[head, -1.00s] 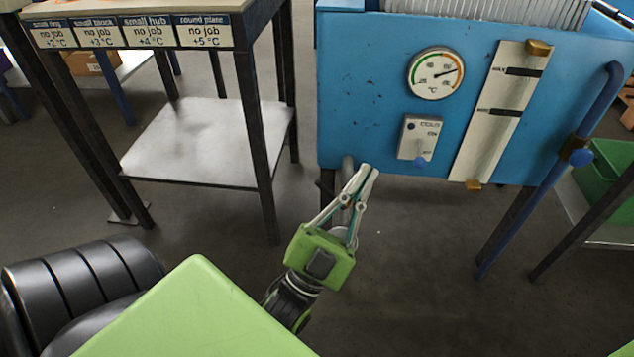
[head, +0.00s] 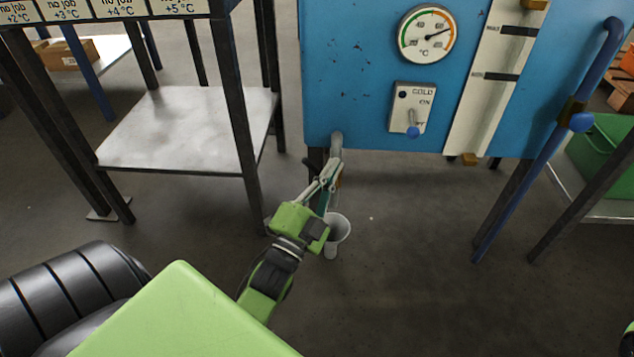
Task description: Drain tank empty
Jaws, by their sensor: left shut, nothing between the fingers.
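The blue tank (head: 350,85) stands upper right of centre. A grey outlet pipe (head: 337,142) comes down from its lower left corner. A pale grey funnel-like cup (head: 340,229) opens below it, partly hidden by my gripper. A small dark part (head: 309,163) shows beside the pipe; I cannot tell if it is a valve handle. My left gripper (head: 333,168) is shut and empty, its tips overlapping the pipe's lower end in the picture; contact is unclear. The tank's level plate (head: 488,75) has two dark marks; the water level cannot be read.
A dial (head: 427,34) and a COLD switch box (head: 412,108) with a blue lever are on the tank front. A blue pipe (head: 540,145) runs down at right, near a green crate (head: 603,150). A table with a lower shelf (head: 185,130) stands left. Floor below the tank is open.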

